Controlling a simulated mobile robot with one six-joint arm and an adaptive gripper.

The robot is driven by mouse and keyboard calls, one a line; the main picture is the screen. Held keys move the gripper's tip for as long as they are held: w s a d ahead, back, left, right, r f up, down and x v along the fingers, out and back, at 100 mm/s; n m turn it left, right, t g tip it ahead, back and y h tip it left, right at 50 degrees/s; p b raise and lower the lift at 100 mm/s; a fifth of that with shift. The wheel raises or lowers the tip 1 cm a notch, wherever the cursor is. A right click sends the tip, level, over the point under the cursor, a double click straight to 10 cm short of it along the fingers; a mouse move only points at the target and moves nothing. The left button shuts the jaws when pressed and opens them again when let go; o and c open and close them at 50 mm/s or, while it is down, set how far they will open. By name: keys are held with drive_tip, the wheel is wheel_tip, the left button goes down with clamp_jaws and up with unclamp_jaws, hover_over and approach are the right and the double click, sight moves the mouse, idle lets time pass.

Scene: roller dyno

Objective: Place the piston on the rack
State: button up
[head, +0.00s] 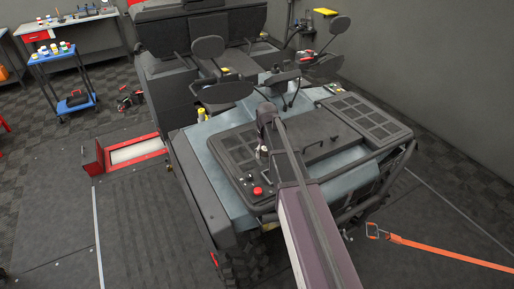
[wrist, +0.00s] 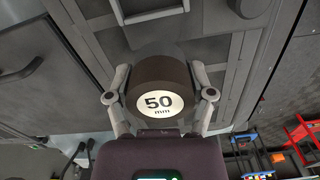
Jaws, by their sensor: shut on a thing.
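My gripper (wrist: 159,72) is shut on a dark brown-black cylinder, taken as the piston (wrist: 150,66), with one finger on each side of it. Its round white end face reads "50 mm" and faces the wrist camera. Behind the piston in the wrist view are grey and black panels; whether it touches them cannot be told. In the head view the black rack (head: 229,152) lies over the front of the grey-blue vehicle, partly hidden by my arm. I cannot make out the piston or my gripper's fingers there.
A red-topped object (head: 257,191) sits on the rack's front left. A yellow-topped bottle (head: 201,116) stands on the vehicle's left side. An orange strap (head: 440,251) stretches across the floor at right. A blue cart (head: 68,101) stands far left. Open floor lies to the left.

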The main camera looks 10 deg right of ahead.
drive_tip(key=w, duration=0.5)
drive_tip(key=w+a, duration=0.1)
drive_tip(key=w, duration=0.2)
drive_tip(key=shift+w+a+f+b, duration=0.1)
drive_tip(key=shift+f+b, duration=0.25)
drive_tip(key=shift+f, duration=0.05)
drive_tip(key=shift+w, duration=0.55)
drive_tip(key=shift+w+a+f+b, duration=0.1)
drive_tip(key=shift+w+f+b, duration=0.05)
drive_tip(key=shift+f+b, duration=1.65)
drive_tip(key=shift+f, duration=0.05)
drive_tip(key=shift+f+b, duration=0.6)
drive_tip(key=shift+b, duration=0.05)
drive_tip(key=o, duration=1.1)
drive_tip(key=shift+o, duration=0.2)
